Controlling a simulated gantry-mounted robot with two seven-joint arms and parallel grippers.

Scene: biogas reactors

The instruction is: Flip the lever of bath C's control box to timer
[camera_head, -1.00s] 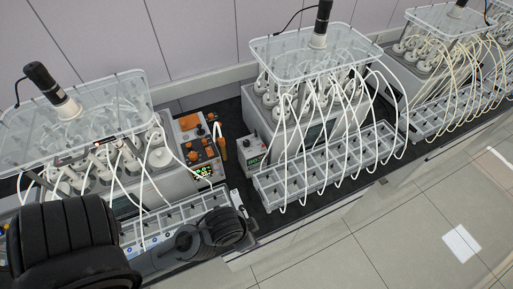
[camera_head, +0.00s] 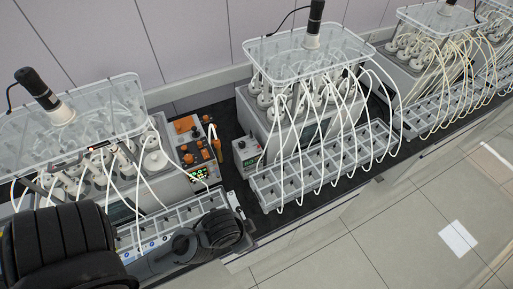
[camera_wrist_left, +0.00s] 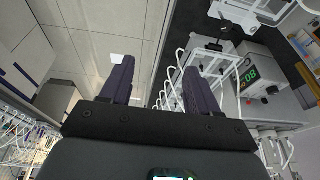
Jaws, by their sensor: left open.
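A small white control box (camera_head: 247,153) with a green display stands between two baths in the head view. A control box (camera_wrist_left: 262,72) with a lit green display and a dark knob shows at the right of the left wrist view. The bath letters are too small to read, and I cannot make out a lever's position. My left gripper (camera_wrist_left: 157,88) is open, its two dark fingers apart with nothing between them. It points past the bench front, with the box off to the right.
A bath (camera_head: 312,95) with white tubes and a clear tray rack (camera_head: 325,168) stand right of the small box. An orange-knobbed panel (camera_head: 192,150) sits left of it. Loose tubes hang over the racks.

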